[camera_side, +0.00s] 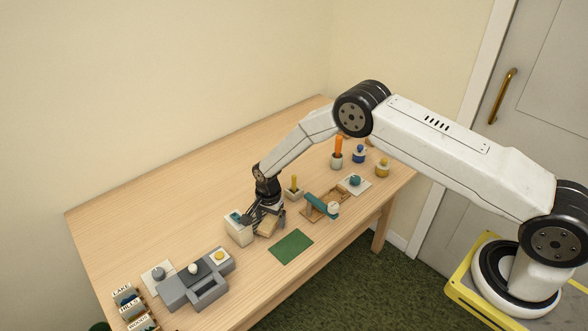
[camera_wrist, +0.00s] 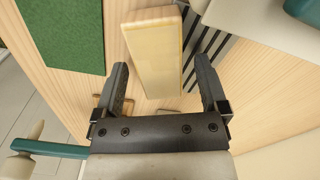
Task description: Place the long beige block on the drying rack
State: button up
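The long beige block (camera_side: 266,227) is at the front of my gripper (camera_side: 265,212), just right of a white box. In the wrist view the block (camera_wrist: 152,55) lies lengthwise ahead of my gripper (camera_wrist: 162,68), its near end between the two fingers. The fingers are spread, with a visible gap on each side of the block. A grey, dark-striped piece (camera_wrist: 208,42), which may be the drying rack, shows to the block's right and partly behind it. I cannot tell whether the block rests on it. My gripper mostly hides this piece in the side view.
A green mat (camera_side: 291,247) lies right of the block. The white box (camera_side: 238,229) stands close on the left. A teal-armed wooden device (camera_side: 320,206) and a yellow-topped holder (camera_side: 294,190) are to the right. A grey machine (camera_side: 194,284) sits front left.

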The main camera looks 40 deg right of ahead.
aim_at(270, 219)
jog(key=shift+r, duration=0.15)
notch_tip(270, 219, up, 12)
dwell(1.0)
jog(key=shift+r, duration=0.1)
dwell(0.4)
jog(key=s+d+r+n+t, duration=0.1)
jog(key=s+d+r+n, duration=0.3)
jog(key=s+r+n, duration=0.45)
jog(key=s+d+r+n, duration=0.1)
jog(key=s+r+n, duration=0.1)
jog(key=s, duration=0.6)
jog(key=s+d+r+n+t, duration=0.1)
jog(key=s+d+r+n, duration=0.1)
jog(key=s, duration=0.7)
jog(key=shift+s+r+n+t, duration=0.15)
jog(key=shift+s+n+t, duration=0.15)
jog(key=shift+n, duration=0.25)
